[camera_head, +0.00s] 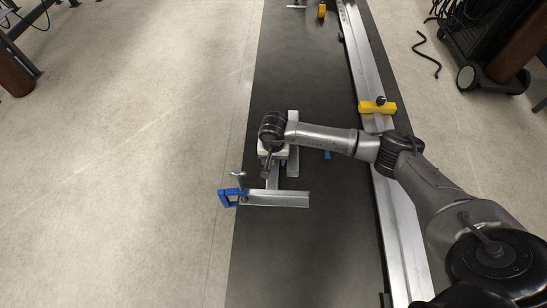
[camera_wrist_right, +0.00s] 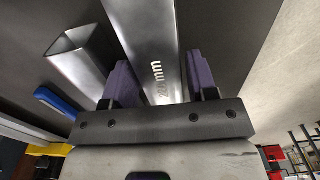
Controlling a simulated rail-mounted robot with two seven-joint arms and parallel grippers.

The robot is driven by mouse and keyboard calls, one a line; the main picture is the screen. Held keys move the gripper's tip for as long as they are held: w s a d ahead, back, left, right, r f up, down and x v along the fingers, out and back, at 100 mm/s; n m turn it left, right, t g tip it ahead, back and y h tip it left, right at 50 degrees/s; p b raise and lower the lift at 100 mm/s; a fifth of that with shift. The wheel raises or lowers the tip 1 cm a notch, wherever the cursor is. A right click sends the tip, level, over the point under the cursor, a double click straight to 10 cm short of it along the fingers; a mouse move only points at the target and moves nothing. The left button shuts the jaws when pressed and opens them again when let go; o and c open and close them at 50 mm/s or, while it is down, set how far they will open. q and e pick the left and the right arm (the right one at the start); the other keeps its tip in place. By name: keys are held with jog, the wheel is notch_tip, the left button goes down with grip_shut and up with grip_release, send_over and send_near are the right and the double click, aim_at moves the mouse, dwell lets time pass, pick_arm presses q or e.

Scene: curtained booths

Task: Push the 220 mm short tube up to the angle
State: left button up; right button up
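The short tube (camera_head: 273,180) is a grey metal tube lying on the dark table. In the right wrist view the tube (camera_wrist_right: 150,35) shows part of its marking, "20 mm". The metal angle (camera_head: 285,200) lies across its near end; the tube reaches up to its edge, but I cannot tell whether they touch. My right gripper (camera_wrist_right: 161,80) is over the tube, one purple finger close along each side, seemingly closed on it. In the head view the wrist hides the fingers (camera_head: 270,165). My left gripper is not in view.
A blue clamp (camera_head: 230,196) sits at the angle's left end. A second tube (camera_head: 293,170) lies right of the short tube; its open end (camera_wrist_right: 72,42) shows in the wrist view. A rail with a yellow block (camera_head: 377,107) runs along the right. The near table is clear.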

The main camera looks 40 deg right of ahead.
jog(key=c, duration=0.9)
jog(key=o, duration=1.3)
notch_tip(320, 180, up, 14)
jog(key=p, duration=0.2)
jog(key=shift+f, duration=0.1)
